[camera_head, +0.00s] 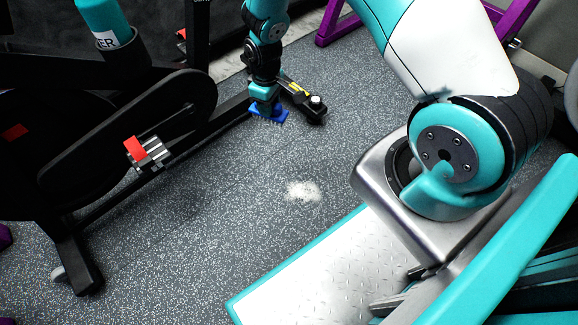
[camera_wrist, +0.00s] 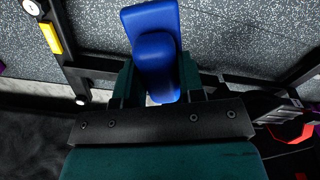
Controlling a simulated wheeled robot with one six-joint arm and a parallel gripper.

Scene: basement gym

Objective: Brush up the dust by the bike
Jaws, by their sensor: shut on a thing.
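White dust (camera_head: 303,190) lies in a small pile on the speckled grey floor, in the middle of the head view. The black exercise bike (camera_head: 110,150) stands to the left of it. My gripper (camera_head: 268,106) is low over the floor, beyond the dust and beside the bike's frame. It is shut on a blue brush (camera_head: 268,115), whose bristles point down at the floor. In the wrist view the blue brush (camera_wrist: 153,50) sits between my two fingers (camera_wrist: 154,88). The dust is apart from the brush and I do not make it out in the wrist view.
The bike's pedal (camera_head: 148,152) juts out over the floor. A teal bottle (camera_head: 103,22) sits in a holder on the bike. A purple frame (camera_head: 338,22) stands at the back. The floor between brush and dust is clear.

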